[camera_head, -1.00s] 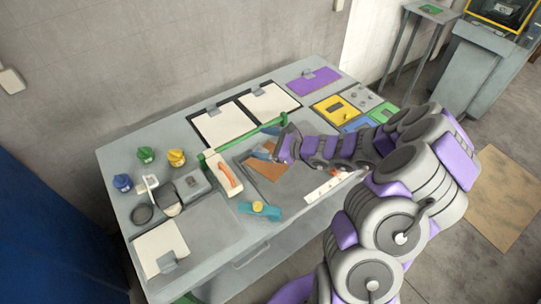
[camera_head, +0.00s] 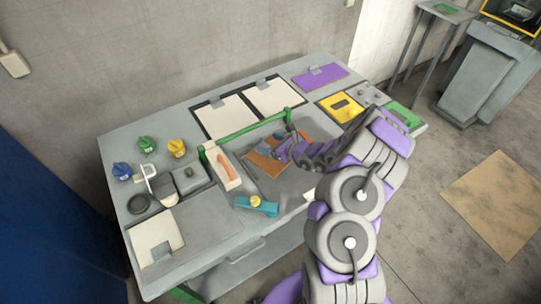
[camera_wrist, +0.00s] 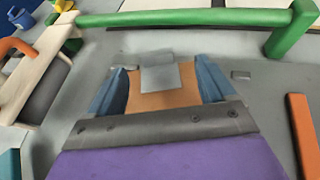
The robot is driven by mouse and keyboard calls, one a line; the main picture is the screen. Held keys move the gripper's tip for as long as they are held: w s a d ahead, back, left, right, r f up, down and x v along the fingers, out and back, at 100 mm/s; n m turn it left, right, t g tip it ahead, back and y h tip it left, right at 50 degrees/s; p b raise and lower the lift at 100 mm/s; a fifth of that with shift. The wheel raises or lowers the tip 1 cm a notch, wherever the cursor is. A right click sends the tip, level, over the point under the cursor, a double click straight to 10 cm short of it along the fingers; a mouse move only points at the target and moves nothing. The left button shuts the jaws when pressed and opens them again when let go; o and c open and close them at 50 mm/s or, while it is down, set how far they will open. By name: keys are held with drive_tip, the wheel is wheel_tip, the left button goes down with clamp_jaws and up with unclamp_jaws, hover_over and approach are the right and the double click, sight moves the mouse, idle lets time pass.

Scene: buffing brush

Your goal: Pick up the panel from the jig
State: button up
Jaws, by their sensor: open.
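The brown-orange panel (camera_head: 262,163) lies on the grey work surface in front of the green bar, partly hidden by my gripper. In the wrist view the panel (camera_wrist: 140,101) lies between and beneath my blue fingers, with a grey square piece over its far edge. The jig's outline is hard to make out. My gripper (camera_wrist: 161,88) is open, one finger on each side of the panel. I cannot tell whether the fingers touch it. In the head view my gripper (camera_head: 277,148) is small, over the panel's right part.
The green bar (camera_head: 245,129) spans behind the panel. A wooden block with an orange handle (camera_head: 223,168) stands left, and a teal tool with a yellow knob (camera_head: 257,204) in front. Another orange bar (camera_wrist: 303,135) lies right of my gripper. Several coloured pots stand further left.

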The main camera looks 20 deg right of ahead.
sight(258, 141)
drive_tip(key=x, duration=0.2)
drive_tip(key=shift+w+a+f, duration=0.1)
drive_tip(key=shift+w+a, duration=0.15)
drive_tip(key=shift+w, duration=0.1)
drive_tip(key=x, duration=0.2)
drive_tip(key=b+x, duration=0.1)
drive_tip(key=x, duration=0.1)
drive_tip(key=shift+a+f, duration=0.3)
drive_tip(key=shift+f, duration=0.05)
drive_tip(key=shift+w+a, duration=0.3)
drive_tip(key=shift+w, duration=0.05)
drive_tip(key=c, duration=1.1)
